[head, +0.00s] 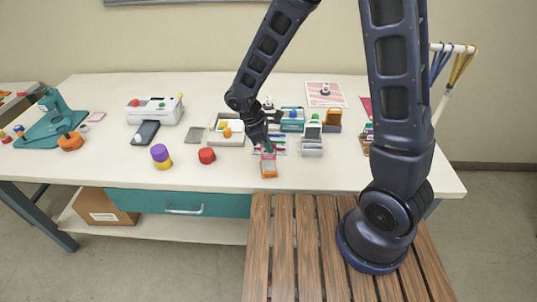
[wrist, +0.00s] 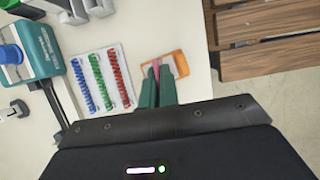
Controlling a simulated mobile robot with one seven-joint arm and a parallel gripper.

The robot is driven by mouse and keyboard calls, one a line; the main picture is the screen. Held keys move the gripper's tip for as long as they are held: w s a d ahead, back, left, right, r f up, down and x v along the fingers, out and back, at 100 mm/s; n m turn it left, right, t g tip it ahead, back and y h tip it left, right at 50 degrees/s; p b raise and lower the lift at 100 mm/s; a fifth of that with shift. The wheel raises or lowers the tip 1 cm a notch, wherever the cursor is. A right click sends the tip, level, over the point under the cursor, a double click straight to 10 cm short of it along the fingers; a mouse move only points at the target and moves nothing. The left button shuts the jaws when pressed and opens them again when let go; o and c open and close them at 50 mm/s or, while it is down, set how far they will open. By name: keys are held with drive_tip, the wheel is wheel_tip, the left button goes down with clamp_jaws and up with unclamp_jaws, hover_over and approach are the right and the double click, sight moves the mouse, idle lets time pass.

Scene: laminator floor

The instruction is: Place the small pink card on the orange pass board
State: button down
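The small pink card (wrist: 156,69) shows in the wrist view as a narrow pink strip between the green fingertips of my gripper (wrist: 157,78). The fingers are close together on it. In the head view, my gripper (head: 267,148) is at the front of the table, with a bit of pink below the fingertips. The orange pass board (head: 269,172) lies near the table's front edge, and it also shows in the wrist view (wrist: 180,60), with a pale middle partly covered by the fingers. The card is over or at the board; I cannot tell whether they touch.
A sheet with blue, green and red coils (wrist: 103,80) lies beside the board. A red round thing (head: 206,155) and a purple and yellow one (head: 161,156) stand to the left. A slatted wooden bench (head: 285,240) adjoins the front edge.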

drive_tip(key=shift+f, duration=2.1)
drive_tip(key=shift+f, duration=0.2)
drive_tip(key=c, duration=1.7)
unclamp_jaws()
drive_tip(key=shift+r, duration=0.1)
drive_tip(key=v, duration=1.2)
wheel_tip(320, 180, up, 6)
drive_tip(key=m+y, duration=0.1)
drive_tip(key=m, duration=0.3)
hover_over(268, 154)
drive_tip(key=w+d, duration=0.4)
drive_tip(key=d+r+m+y, duration=0.2)
drive_tip(key=d+r+m, duration=0.3)
drive_tip(key=d, duration=0.4)
drive_tip(key=s+d+r+m+t, duration=0.1)
drive_tip(key=s+d+r+m, duration=0.1)
drive_tip(key=d, duration=0.4)
drive_tip(key=s+d+r+m+t+y, duration=0.1)
drive_tip(key=s+d+r+m+t, duration=0.1)
drive_tip(key=d, duration=0.4)
drive_tip(key=s+d+r+m+t, duration=0.1)
drive_tip(key=s+d+r+m, duration=0.3)
drive_tip(key=d+m, duration=0.1)
drive_tip(key=shift+d+r+t, duration=0.3)
drive_tip(key=shift+d+r, duration=0.05)
drive_tip(key=shift+d, duration=0.25)
